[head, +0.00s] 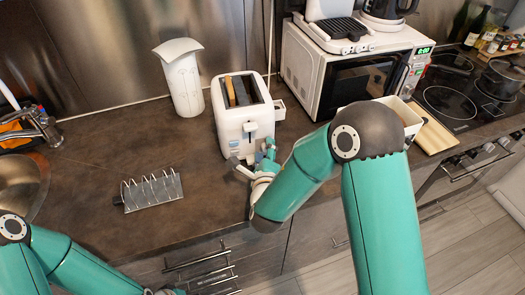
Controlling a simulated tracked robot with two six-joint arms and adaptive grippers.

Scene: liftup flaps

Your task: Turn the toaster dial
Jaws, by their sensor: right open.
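The dial cannot be made out; the gripper covers part of the lower front. Whether the fingers touch the toaster cannot be told.
A metal toast rack (152,192) stands on the counter to the left. A white vase (181,80) stands behind the toaster's left side. A white microwave (302,72) with a grill on top is to the right. The sink (18,180) is at far left. The counter between rack and toaster is clear.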

